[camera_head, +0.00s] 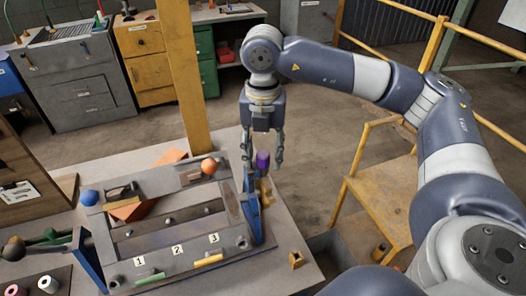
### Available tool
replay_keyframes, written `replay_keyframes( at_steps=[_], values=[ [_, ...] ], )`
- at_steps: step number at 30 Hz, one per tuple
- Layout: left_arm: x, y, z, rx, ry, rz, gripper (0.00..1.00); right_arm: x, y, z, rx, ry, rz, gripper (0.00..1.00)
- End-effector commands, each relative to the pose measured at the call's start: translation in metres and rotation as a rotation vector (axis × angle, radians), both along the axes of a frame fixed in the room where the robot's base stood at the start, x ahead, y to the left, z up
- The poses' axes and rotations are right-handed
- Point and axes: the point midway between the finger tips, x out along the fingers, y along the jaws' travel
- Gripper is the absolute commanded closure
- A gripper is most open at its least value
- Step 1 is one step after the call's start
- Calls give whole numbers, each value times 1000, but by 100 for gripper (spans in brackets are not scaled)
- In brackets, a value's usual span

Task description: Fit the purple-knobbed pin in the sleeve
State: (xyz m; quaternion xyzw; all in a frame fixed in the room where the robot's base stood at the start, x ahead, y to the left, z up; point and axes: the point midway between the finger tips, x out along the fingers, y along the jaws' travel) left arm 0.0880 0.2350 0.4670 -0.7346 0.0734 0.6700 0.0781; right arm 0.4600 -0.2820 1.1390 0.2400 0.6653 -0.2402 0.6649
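The purple knob (262,160) of the pin stands upright at the right end of the grey fixture, beside a blue bracket (252,214). A yellowish piece (266,190) shows under the knob; I cannot tell whether it is the pin's shaft or a holder. My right gripper (263,164) points down with its fingers apart, one on each side of the knob in the picture. Gaps show between knob and fingers. A small brass-coloured block with a dark hole (296,260) sits at the table's right edge; I cannot tell whether it is the sleeve. My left gripper is out of view.
The grey fixture (130,233) carries labels 1, 2 and 3, with green and yellow handles in front. Blue (88,197) and orange (208,166) balls stand on it. A yellow post (185,80) rises behind. A yellow step stand (385,190) is right of the table.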

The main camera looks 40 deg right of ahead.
Motion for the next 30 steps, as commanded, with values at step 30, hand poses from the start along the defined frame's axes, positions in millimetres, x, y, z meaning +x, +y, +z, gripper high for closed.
replay_keyframes(
  at_steps=[30],
  values=[
    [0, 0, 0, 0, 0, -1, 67, 1, 0, 111, -1, -2, 0, 52]
  ],
)
